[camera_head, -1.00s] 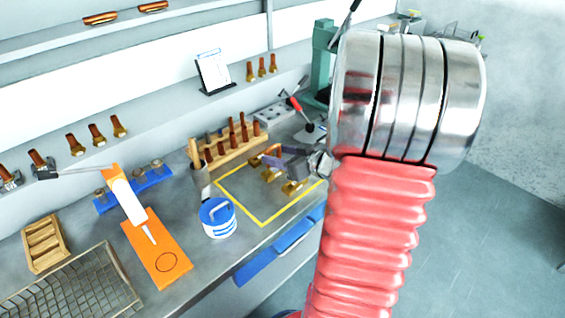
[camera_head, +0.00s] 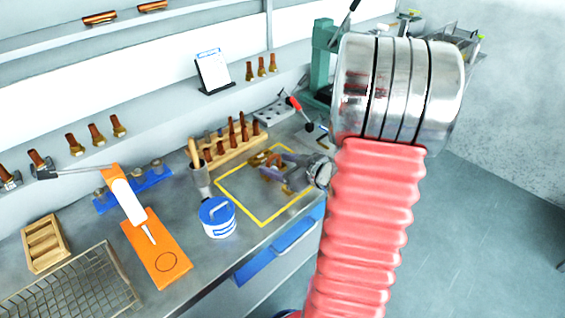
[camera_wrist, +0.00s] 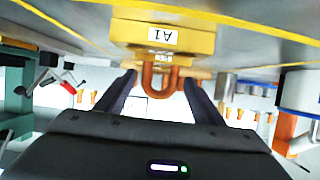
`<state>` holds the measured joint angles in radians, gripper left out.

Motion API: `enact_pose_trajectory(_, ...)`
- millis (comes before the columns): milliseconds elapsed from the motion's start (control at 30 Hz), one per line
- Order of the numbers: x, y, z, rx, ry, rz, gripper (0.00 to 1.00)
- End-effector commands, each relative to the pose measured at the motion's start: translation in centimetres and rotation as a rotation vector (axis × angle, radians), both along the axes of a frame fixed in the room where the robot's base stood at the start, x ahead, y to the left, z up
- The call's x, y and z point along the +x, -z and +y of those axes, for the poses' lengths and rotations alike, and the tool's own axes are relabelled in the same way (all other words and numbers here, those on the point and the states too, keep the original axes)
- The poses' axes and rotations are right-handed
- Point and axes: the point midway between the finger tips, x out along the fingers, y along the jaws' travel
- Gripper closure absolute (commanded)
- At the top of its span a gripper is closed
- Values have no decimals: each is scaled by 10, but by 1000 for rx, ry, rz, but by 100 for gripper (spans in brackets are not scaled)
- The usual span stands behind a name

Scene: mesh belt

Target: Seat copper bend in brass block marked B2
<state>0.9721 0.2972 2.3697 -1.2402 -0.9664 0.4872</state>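In the wrist view a brass block (camera_wrist: 165,38) carries a white label that reads A1, apparently upside down. A copper U-shaped bend (camera_wrist: 147,78) shows at this block, between the fingers of my gripper (camera_wrist: 161,82). The fingers are apart, with a gap visible on each side of the bend. I cannot tell whether the bend is seated in the block. In the head view my gripper (camera_head: 276,172) is low over the yellow-taped area (camera_head: 262,222), where small brass pieces (camera_head: 258,160) are partly hidden by it. I cannot make out a B2 label.
A wooden rack (camera_head: 240,150) with copper pieces stands behind the taped area. A blue-and-white tub (camera_head: 218,218) stands to its left. An orange board (camera_head: 160,252) and wire basket (camera_head: 85,285) lie farther left. A red-handled tool (camera_head: 297,106) stands behind.

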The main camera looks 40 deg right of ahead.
Motion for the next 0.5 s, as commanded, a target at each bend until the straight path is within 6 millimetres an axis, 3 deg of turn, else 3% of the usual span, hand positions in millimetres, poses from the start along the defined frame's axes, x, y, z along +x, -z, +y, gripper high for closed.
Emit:
enact_pose_trajectory(367,0,-2,0,-1,0,0,35)
enact_pose_trajectory(500,-10,-7,-1,0,1,-1,35)
